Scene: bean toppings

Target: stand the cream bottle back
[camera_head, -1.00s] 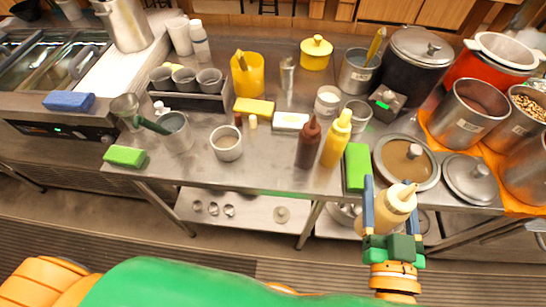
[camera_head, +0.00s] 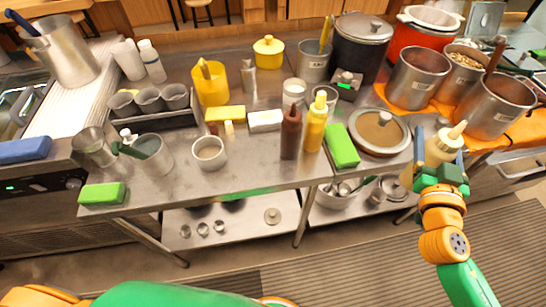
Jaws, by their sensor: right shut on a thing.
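The cream bottle (camera_head: 443,147) is in my right gripper (camera_head: 438,160), upright with a slight tilt and its pale nozzle pointing up to the right. The gripper is shut on its body, with a blue finger on the left side. The bottle is at the front edge of the counter (camera_head: 250,178), right of the lidded pan; I cannot tell whether it touches the counter. A brown sauce bottle (camera_head: 291,134) and a yellow sauce bottle (camera_head: 315,124) stand side by side mid-counter. My left gripper is out of view.
A green block (camera_head: 341,146) lies between the yellow bottle and the lidded pan (camera_head: 377,134). Steel pots (camera_head: 417,78) stand on an orange cloth at the right. A white cup (camera_head: 209,153) stands left of the brown bottle, with bare counter between them.

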